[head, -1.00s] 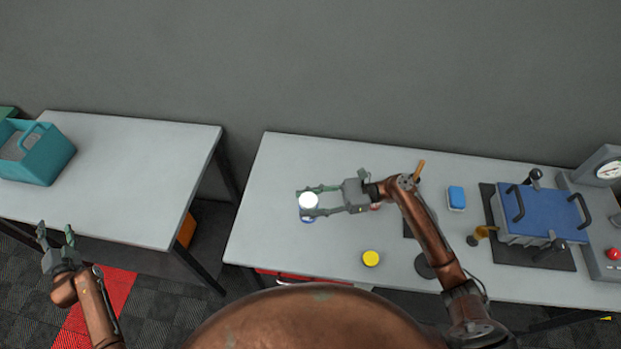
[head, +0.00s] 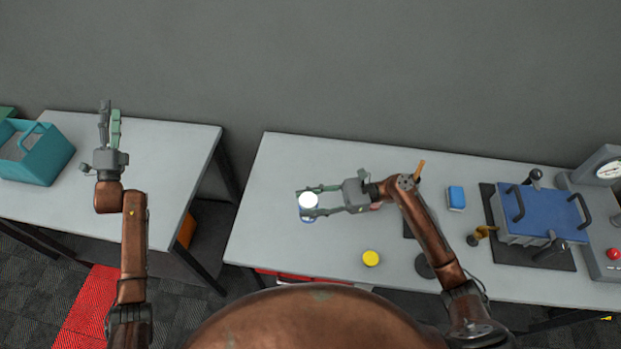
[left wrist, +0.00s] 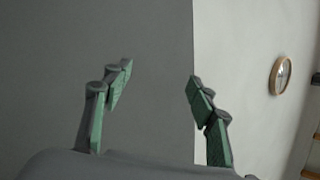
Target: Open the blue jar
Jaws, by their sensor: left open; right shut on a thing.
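The blue jar (head: 307,219) stands on the right-hand table, seen from above with a white lid (head: 308,200) on top. Only a little blue shows below the lid. My right gripper (head: 312,202) reaches it from the right and is shut on the jar, a finger on either side. I cannot tell exactly how high the fingers grip. My left gripper (head: 110,110) is open and empty, raised over the left table, well away from the jar.
A yellow round thing (head: 371,258) and a blue block (head: 456,197) are on the right table (head: 270,165). A blue lidded box (head: 542,212) stands further right. A teal basket (head: 45,160) is on the left table (head: 180,150). A gap separates the tables.

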